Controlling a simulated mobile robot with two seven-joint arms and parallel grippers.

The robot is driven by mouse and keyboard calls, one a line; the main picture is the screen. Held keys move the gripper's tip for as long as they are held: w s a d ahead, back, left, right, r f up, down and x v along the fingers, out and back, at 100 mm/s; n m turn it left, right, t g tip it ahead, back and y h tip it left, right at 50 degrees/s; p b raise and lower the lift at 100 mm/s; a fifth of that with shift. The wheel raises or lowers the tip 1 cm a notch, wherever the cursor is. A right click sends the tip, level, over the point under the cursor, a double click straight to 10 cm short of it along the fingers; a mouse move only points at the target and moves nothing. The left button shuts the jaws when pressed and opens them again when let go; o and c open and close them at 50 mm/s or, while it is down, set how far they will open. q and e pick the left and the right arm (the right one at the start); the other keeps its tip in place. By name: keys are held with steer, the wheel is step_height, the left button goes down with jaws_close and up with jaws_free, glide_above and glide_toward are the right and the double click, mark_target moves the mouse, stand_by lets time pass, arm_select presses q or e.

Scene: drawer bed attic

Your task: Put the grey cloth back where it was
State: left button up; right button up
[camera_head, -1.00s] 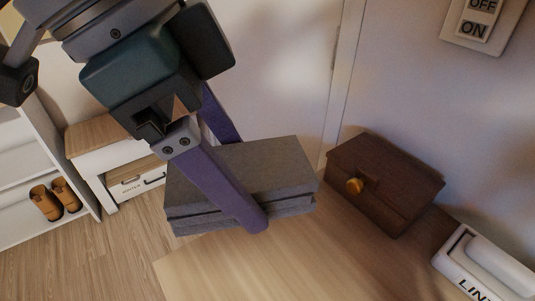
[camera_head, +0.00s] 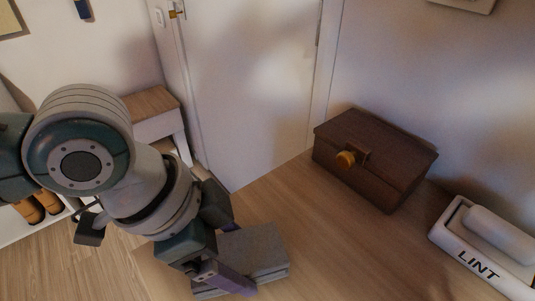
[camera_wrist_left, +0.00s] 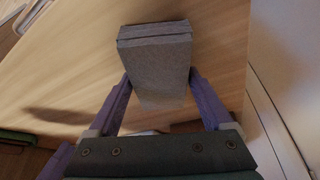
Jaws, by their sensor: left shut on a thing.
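The grey cloth (camera_head: 262,248) is a folded, layered block low in the head view, over the wooden table. My left gripper (camera_head: 236,272) is shut on it, with a purple finger along its near side. In the left wrist view, the cloth (camera_wrist_left: 155,55) sits between the two purple fingertips of the left gripper (camera_wrist_left: 160,78), one against each side. It sticks out beyond the tips. I cannot tell whether its underside touches the table or hangs just above it. My right gripper is not in view.
A dark brown box (camera_head: 372,165) with an orange knob stands at the table's back. A white tray (camera_head: 470,265) marked LINT is at the right. The wooden table (camera_head: 340,250) is clear between the cloth and these. A white door (camera_head: 250,90) stands behind.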

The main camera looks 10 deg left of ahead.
arm_select(q)
steer(key=shift+f, duration=0.15)
steer(key=o, duration=1)
steer(key=shift+c, duration=0.2)
